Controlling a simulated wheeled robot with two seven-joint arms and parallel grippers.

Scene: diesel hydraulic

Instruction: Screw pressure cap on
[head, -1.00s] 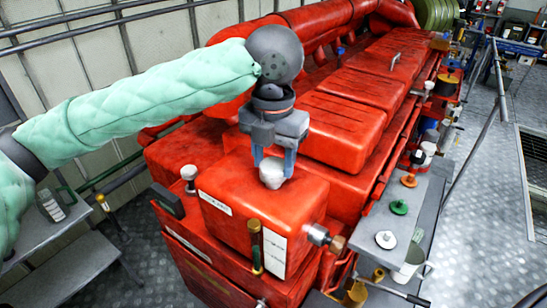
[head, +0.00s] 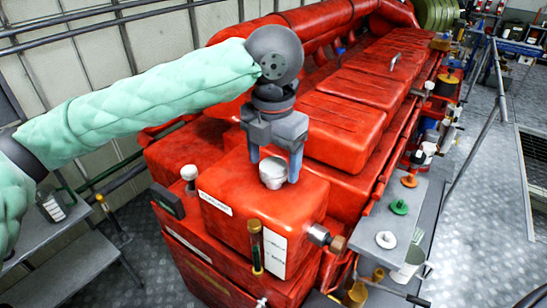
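The pressure cap (head: 273,174) is a pale grey-white round piece on top of the red tank (head: 236,200) at the front of the engine. It looks seated at the tank's top; the thread under it is hidden. My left gripper (head: 274,172) points down over the cap, with one finger on each side of it. The fingers are spread wider than the cap, and a gap shows on the left side. My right gripper is not in the view.
A grey side shelf (head: 372,225) holds a white cap (head: 386,239), a green cap (head: 399,206) and an orange cap (head: 409,181). A smaller pale cap (head: 189,173) stands left of the tank. A railing runs along the right.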

